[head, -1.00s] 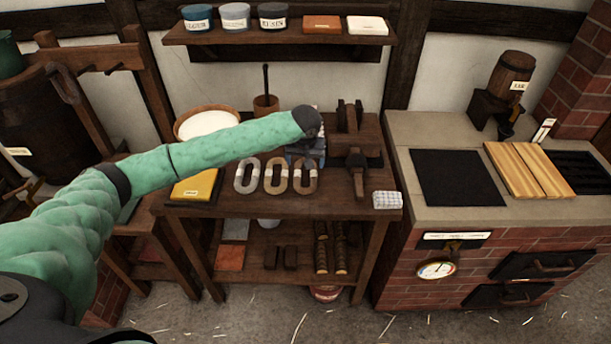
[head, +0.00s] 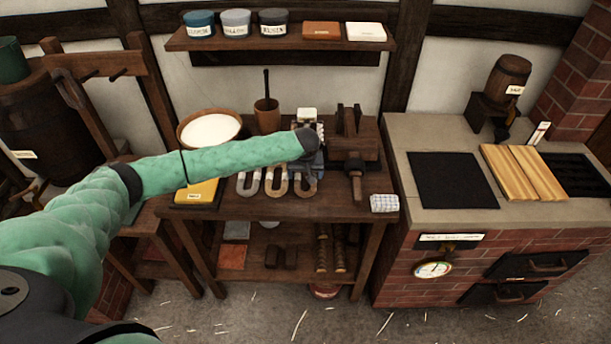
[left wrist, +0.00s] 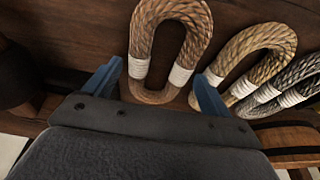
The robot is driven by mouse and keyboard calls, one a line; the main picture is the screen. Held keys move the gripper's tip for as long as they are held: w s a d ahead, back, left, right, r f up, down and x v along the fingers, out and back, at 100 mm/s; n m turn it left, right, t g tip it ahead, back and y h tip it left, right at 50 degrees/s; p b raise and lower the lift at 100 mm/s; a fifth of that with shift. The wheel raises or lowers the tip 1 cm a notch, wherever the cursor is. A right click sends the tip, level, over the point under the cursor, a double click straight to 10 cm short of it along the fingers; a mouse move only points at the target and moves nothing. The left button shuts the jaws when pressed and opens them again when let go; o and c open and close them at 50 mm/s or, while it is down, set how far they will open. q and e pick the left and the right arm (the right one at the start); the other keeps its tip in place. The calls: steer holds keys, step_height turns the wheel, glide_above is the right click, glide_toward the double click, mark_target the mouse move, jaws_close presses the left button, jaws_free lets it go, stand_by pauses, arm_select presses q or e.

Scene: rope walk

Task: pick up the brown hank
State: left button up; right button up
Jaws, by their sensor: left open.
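The brown hank (left wrist: 170,40) is a U-shaped loop of rope with white bindings on both legs. It lies on the dark wooden bench top. In the left wrist view my left gripper (left wrist: 155,86) is open, its two blue fingers on either side of the hank's legs, with nothing held. In the head view the brown hank (head: 306,188) is the rightmost of three, partly covered by my left gripper (head: 308,160). My right gripper is in neither view.
A tan hank (left wrist: 255,55) and a grey hank (left wrist: 290,85) lie close beside the brown one. A yellow block (head: 196,193), a bowl (head: 208,130), a wooden clamp-like tool (head: 354,150) and a white checked block (head: 384,203) share the bench.

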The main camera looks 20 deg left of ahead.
arm_select(q)
steer(key=shift+w+f, duration=0.1)
steer(key=shift+f, duration=0.3)
steer(key=c, duration=0.8)
steer(key=shift+o, duration=0.2)
steer(key=shift+r, duration=0.15)
